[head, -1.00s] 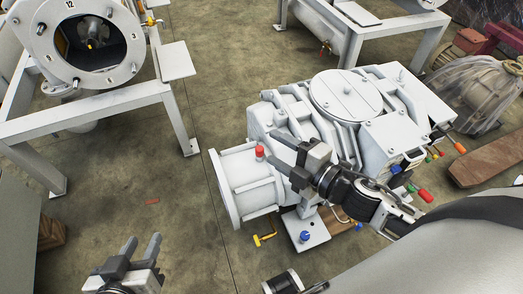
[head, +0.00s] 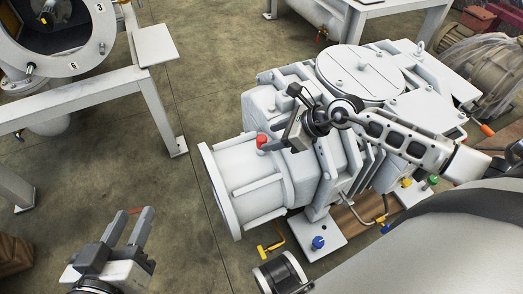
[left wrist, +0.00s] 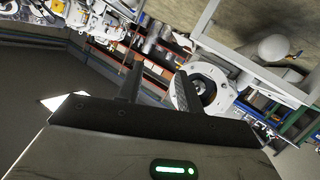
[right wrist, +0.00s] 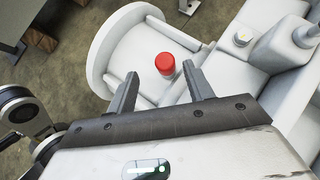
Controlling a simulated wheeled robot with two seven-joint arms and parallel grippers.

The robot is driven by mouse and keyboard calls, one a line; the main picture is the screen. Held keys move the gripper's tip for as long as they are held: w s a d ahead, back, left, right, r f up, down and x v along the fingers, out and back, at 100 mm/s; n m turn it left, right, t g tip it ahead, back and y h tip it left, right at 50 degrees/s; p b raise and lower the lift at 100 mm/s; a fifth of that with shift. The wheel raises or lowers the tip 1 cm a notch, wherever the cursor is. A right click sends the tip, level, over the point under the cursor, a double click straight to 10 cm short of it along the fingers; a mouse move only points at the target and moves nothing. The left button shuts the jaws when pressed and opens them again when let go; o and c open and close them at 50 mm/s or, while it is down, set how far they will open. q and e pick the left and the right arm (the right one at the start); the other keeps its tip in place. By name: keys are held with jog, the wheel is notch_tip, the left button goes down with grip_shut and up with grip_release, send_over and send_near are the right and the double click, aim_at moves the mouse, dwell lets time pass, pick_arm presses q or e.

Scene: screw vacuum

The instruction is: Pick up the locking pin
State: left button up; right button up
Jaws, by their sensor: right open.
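A red-capped pin (head: 262,141), which looks like the locking pin, stands on top of the white cylindrical end of the pump (head: 246,175). My right gripper (head: 279,118) is open beside and above the red cap. In the right wrist view the red cap (right wrist: 165,64) shows just beyond and between the two spread fingertips (right wrist: 163,80), with no finger seen closed on it. The part of the pin below the cap is mostly hidden. My left gripper (head: 134,212) is open and empty over the floor at the lower left, far from the pin.
Yellow-handled (head: 270,249) and blue (head: 318,242) fittings sit low beside the pump. A white frame (head: 100,100) stands at the left. Bare floor (head: 185,85) lies between.

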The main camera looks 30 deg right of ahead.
aim_at(264, 138)
jog(key=shift+x, duration=0.95)
jog(key=b+x, duration=0.1)
jog(key=x, duration=0.1)
jog(key=b+x, duration=0.1)
jog(key=x, duration=0.1)
jog(key=shift+w+d+f+b, duration=0.2)
jog(key=shift+d+b, duration=0.05)
jog(key=shift+b, duration=0.05)
jog(key=shift+w+a+f, duration=0.3)
jog(key=shift+w+f, duration=0.05)
pick_arm(q)
jog(key=shift+w+d+r+n+t+h, duration=0.2)
jog(key=shift+d+r+n+t+h, duration=0.3)
jog(key=shift+r+n+h, duration=0.1)
pick_arm(e)
jog(key=c, duration=1.1)
